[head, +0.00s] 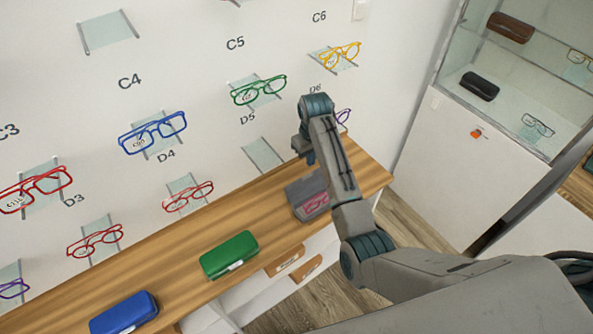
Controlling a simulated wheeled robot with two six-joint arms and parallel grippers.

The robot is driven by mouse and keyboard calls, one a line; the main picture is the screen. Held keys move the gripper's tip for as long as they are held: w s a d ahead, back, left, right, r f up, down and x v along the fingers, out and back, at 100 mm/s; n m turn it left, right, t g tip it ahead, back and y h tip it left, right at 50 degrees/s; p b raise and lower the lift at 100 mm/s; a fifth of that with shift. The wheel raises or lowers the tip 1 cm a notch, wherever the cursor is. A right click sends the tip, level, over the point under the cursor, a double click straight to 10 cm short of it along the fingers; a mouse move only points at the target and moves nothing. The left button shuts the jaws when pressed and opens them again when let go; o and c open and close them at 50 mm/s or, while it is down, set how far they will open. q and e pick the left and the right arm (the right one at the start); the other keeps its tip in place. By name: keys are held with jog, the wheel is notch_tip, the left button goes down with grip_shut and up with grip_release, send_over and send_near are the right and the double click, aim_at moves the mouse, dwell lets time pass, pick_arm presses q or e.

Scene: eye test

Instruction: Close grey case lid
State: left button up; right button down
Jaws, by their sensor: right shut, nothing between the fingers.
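The grey case (297,193) stands near the right end of the wooden counter (182,265). Its lid looks raised, and dark pink-red glasses show in it. My right arm comes in from the right and bends over the case. My right gripper (303,150) is at the far end of that arm, above and behind the case, close to the wall. It is small in the picture and looks shut and empty. I cannot tell whether it touches the lid. Part of the case's right side is close to my forearm. My left gripper is not in view.
A green case (229,255) and a blue case (124,313) lie shut on the counter, left of the grey one. Glasses sit on wall shelves, including green glasses (258,90) and blue glasses (152,132). A glass cabinet (520,95) stands at the right.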

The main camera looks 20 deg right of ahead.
notch_tip(320, 180, up, 3)
jog(key=w+a, duration=0.2)
jog(key=p, duration=0.3)
send_over(308, 183)
jog(key=w+a, duration=0.1)
notch_tip(308, 183, down, 10)
jog(key=shift+a+r, duration=0.15)
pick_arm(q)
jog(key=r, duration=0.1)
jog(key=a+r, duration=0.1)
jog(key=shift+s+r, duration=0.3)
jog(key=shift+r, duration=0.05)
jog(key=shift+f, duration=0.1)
